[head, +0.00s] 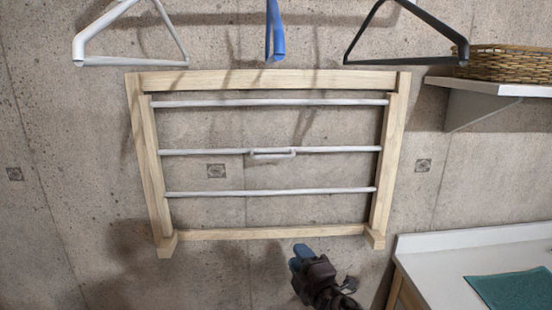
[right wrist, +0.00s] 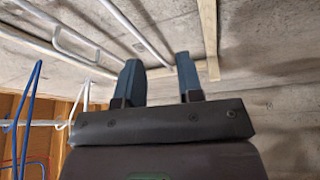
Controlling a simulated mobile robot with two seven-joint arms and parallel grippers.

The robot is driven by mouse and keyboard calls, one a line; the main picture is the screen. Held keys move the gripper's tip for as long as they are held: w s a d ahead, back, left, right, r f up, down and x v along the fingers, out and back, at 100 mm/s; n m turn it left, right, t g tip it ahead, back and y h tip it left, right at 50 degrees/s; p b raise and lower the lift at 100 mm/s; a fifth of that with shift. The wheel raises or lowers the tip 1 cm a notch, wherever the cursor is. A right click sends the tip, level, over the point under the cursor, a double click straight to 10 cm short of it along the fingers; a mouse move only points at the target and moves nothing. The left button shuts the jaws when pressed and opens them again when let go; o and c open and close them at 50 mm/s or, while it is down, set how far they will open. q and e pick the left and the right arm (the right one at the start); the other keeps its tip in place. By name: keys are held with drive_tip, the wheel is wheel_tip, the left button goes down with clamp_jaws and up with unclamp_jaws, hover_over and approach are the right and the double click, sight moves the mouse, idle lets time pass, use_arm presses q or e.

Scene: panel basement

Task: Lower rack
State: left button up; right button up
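The rack is a pale wooden frame (head: 148,150) on the concrete wall, with several white rods across it. It lies close against the wall. A small white handle (head: 272,155) hangs at the middle rod; it also shows at the upper left of the right wrist view (right wrist: 75,48). My right gripper (head: 299,256) is below the frame's bottom rail (head: 265,233), apart from the handle. In the right wrist view its two blue fingers (right wrist: 160,82) stand apart with nothing between them. My left gripper is not in view.
White (head: 135,32), blue (head: 275,35) and black (head: 408,30) hangers hang above the frame. A wicker basket (head: 505,62) sits on a white shelf (head: 490,88) at the right. A white counter (head: 430,262) with a teal cloth (head: 512,288) stands lower right. The wall at lower left is clear.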

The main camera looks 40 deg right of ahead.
sight(273, 157)
wheel_tip(273, 157, up, 16)
drive_tip(key=w+n+t+y+p, duration=0.1)
drive_tip(key=w+n+t, duration=0.2)
drive_tip(key=n+t, duration=0.25)
drive_tip(key=shift+n+g, duration=0.25)
drive_tip(key=p+x, duration=0.3)
drive_tip(key=x, duration=0.7)
drive_tip(key=shift+p, duration=0.35)
drive_tip(key=shift+w+r, duration=0.1)
drive_tip(key=shift+w, duration=0.05)
clamp_jaws()
